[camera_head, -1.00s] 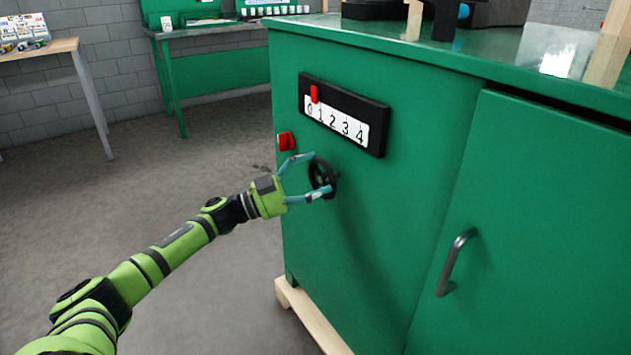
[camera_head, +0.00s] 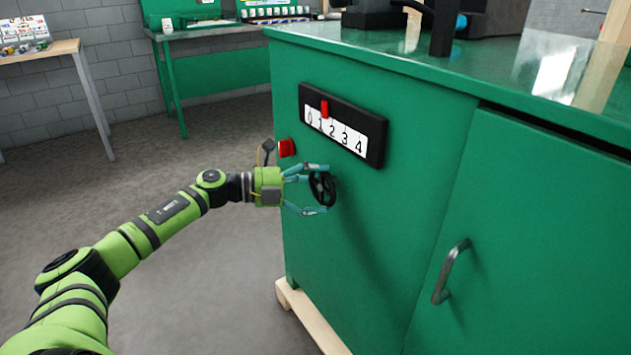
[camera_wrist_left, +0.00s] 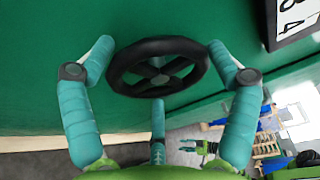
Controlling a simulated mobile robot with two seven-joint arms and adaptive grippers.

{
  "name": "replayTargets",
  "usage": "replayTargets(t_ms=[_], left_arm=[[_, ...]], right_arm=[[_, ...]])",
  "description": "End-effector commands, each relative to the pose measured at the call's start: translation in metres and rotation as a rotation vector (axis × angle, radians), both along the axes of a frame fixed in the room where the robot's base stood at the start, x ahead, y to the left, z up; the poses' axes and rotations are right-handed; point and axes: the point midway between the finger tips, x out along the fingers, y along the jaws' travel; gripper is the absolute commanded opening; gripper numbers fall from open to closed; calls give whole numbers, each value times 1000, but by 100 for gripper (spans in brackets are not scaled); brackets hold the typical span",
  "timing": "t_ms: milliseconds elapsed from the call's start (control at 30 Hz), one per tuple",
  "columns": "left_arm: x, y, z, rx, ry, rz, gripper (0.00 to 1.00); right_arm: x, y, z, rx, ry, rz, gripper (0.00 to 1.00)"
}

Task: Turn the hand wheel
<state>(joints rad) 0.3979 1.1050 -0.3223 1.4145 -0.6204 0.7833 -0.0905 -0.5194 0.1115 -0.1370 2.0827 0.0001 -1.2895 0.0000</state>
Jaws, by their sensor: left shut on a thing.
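The black spoked hand wheel (camera_head: 322,189) is on the side of the green cabinet, below the scale. My left gripper (camera_head: 318,188) is shut on the wheel, its teal fingers at opposite sides of the rim. In the left wrist view the wheel (camera_wrist_left: 157,67) sits between the fingers of my left gripper (camera_wrist_left: 158,62). The black-framed scale (camera_head: 341,134) reads 0 to 4. Its red pointer (camera_head: 324,108) stands close to the 1. My right gripper is not in view.
The green cabinet (camera_head: 400,215) carries a red part (camera_head: 286,148) left of the wheel and a metal door handle (camera_head: 451,271) to the right. Black equipment (camera_head: 372,15) stands on top. The floor (camera_head: 200,280) left of the cabinet is clear.

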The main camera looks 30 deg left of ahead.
Motion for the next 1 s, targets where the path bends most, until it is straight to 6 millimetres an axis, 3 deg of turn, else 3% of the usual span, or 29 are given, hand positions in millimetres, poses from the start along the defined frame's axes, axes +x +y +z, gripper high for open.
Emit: replayTargets(t_ms=[500,1000], left_arm=[[-2,-4,-3,375,-143,-6,55],[-2,-3,-4,483,-188,-3,55]], right_arm=[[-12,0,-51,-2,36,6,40],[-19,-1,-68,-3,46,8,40]])
